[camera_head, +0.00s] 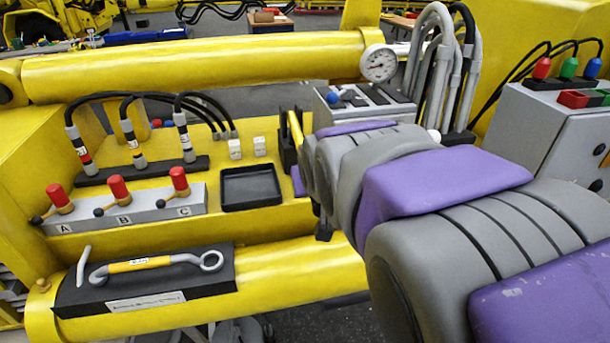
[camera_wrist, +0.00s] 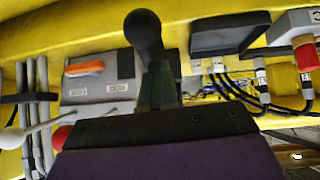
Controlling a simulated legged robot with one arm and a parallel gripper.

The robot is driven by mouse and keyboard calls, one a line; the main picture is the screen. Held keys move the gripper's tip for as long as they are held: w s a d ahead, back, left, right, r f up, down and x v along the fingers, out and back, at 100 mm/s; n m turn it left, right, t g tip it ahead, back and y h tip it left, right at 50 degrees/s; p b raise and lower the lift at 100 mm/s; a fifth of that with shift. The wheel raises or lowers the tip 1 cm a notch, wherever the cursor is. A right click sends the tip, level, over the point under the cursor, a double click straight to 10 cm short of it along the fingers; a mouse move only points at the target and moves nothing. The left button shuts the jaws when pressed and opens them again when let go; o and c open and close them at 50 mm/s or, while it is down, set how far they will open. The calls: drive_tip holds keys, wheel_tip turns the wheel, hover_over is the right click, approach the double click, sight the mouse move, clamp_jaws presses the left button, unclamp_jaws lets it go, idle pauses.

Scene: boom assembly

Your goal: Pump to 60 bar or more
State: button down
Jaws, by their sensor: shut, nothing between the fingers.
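The round white pressure gauge (camera_head: 380,63) is on the upper yellow boom. Its needle shows, but its value is too small to read. My gripper (camera_wrist: 160,88) is shut and empty in the wrist view. A dark round-ended shape, probably a lever knob (camera_wrist: 143,30), shows straight ahead of the fingers. I cannot tell whether they touch. A grey unit (camera_wrist: 90,85) with an orange part lies left of the fingers in the wrist view. In the head view my arm covers my fingertips and much of the area around them.
A black tray (camera_head: 251,187) lies left of my arm. Beyond it is a grey valve block (camera_head: 125,212) with three red-topped valves. A hook-ended tool (camera_head: 150,264) lies on a black holder. Thick grey hoses (camera_head: 435,70) and a grey cabinet (camera_head: 545,125) stand behind my arm.

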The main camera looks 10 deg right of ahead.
drive_tip(key=r, duration=0.1)
drive_tip(key=r+p, duration=0.1)
drive_tip(key=shift+s+a+r, duration=0.1)
drive_tip(key=shift+s+r, duration=0.1)
drive_tip(key=shift+r, duration=0.1)
drive_tip(key=v, duration=1.1)
drive_tip(key=shift+w+r, duration=0.4)
drive_tip(key=shift+a, duration=0.2)
drive_tip(key=shift+a, duration=0.3)
drive_tip(key=shift+d, duration=0.3)
drive_tip(key=shift+a, duration=0.15)
drive_tip(key=shift+r, duration=0.15)
